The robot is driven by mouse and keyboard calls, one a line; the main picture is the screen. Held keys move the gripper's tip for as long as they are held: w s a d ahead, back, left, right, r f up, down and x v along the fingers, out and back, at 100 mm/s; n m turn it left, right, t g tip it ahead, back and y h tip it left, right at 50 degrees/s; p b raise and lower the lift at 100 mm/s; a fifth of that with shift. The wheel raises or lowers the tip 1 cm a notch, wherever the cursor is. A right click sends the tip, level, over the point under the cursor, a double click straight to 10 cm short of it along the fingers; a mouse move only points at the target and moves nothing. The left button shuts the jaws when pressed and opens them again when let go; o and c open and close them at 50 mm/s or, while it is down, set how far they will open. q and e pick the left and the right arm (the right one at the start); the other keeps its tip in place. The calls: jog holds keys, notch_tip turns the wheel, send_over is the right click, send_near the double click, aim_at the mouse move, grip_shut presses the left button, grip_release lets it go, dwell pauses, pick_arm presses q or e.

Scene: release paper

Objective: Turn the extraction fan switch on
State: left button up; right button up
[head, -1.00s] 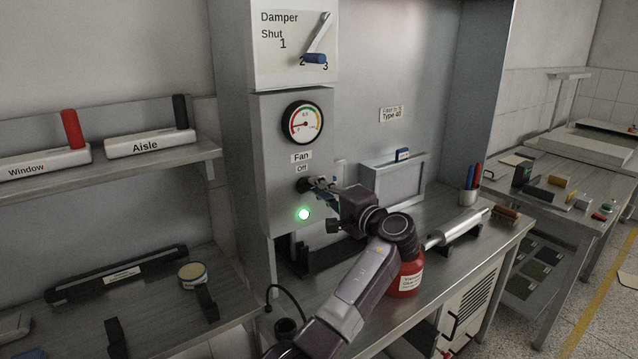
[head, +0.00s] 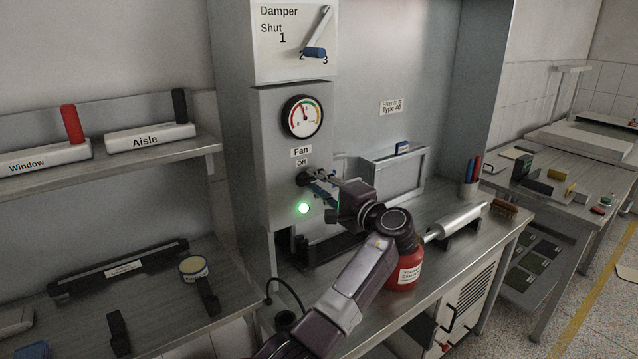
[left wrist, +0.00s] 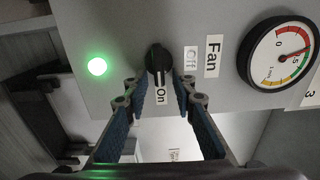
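The fan switch is a black knob (left wrist: 158,62) on the grey panel, between an Off label (left wrist: 190,60) and an On label (left wrist: 161,97) in the left wrist view. Its long grip lies in line with the On label. In the head view the knob (head: 303,180) is partly hidden by my left gripper (head: 322,187). In the left wrist view the left gripper (left wrist: 162,88) is open, its blue-padded fingertips on either side of the knob's On end, with gaps showing. My right gripper is not in view.
A green lamp (head: 303,209) is lit below the knob. A round gauge (head: 302,116) and a damper lever (head: 318,33) are above. A red bottle (head: 405,270) stands under my left arm, and a metal cylinder (head: 455,226) lies on the bench to the right.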

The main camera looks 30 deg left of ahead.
pick_arm(q)
jog(key=shift+a, duration=0.15)
jog(key=v, duration=1.2)
jog(key=shift+f, duration=0.15)
